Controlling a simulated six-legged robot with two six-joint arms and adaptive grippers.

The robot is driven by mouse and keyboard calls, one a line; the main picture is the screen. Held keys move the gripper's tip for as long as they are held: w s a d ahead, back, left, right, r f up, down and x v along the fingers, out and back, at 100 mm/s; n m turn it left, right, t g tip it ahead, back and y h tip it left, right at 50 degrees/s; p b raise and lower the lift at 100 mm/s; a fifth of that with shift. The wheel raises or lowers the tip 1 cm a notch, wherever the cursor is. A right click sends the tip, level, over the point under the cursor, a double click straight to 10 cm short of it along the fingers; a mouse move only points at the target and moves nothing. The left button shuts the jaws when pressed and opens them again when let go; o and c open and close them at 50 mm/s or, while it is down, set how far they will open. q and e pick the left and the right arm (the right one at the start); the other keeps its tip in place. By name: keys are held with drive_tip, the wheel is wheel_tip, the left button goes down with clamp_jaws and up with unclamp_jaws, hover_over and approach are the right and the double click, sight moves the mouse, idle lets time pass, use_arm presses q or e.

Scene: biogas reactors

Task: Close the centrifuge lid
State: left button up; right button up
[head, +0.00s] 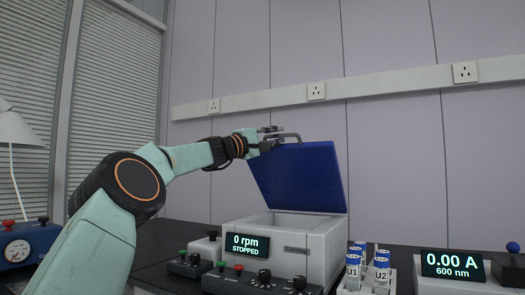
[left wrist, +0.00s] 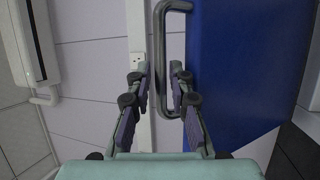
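The centrifuge (head: 318,238) is a white box on the dark bench, and its display reads 0 rpm STOPPED. Its blue lid (head: 300,178) stands raised, tilted up at the back; it also fills the right of the left wrist view (left wrist: 245,70). A grey handle (head: 291,136) sits on the lid's upper edge. My left gripper (head: 268,139) is at this handle. In the left wrist view, its two fingers (left wrist: 160,72) are apart, with the long bar of the handle (left wrist: 161,50) showing between them. Whether they touch it I cannot tell. My right gripper is not in view.
Control boxes with knobs (head: 262,282) stand before the centrifuge. A rack of blue-capped tubes (head: 381,265) stands close to its right, then a 600 nm meter (head: 450,266). A blue gauge box (head: 25,243) is at far left. The wall behind carries a socket rail (head: 390,95).

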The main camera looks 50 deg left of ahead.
use_arm(q)
drive_tip(key=shift+f+b+v, duration=0.25)
drive_tip(key=shift+b+v, duration=0.6)
drive_tip(key=shift+v, duration=0.4)
drive_tip(key=shift+f+b+v, duration=0.3)
drive_tip(key=shift+b+v, duration=0.55)
drive_tip(key=shift+v, duration=0.45)
drive_tip(key=shift+w+a, duration=0.1)
drive_tip(key=shift+w, duration=0.1)
drive_tip(key=shift+c, duration=0.5)
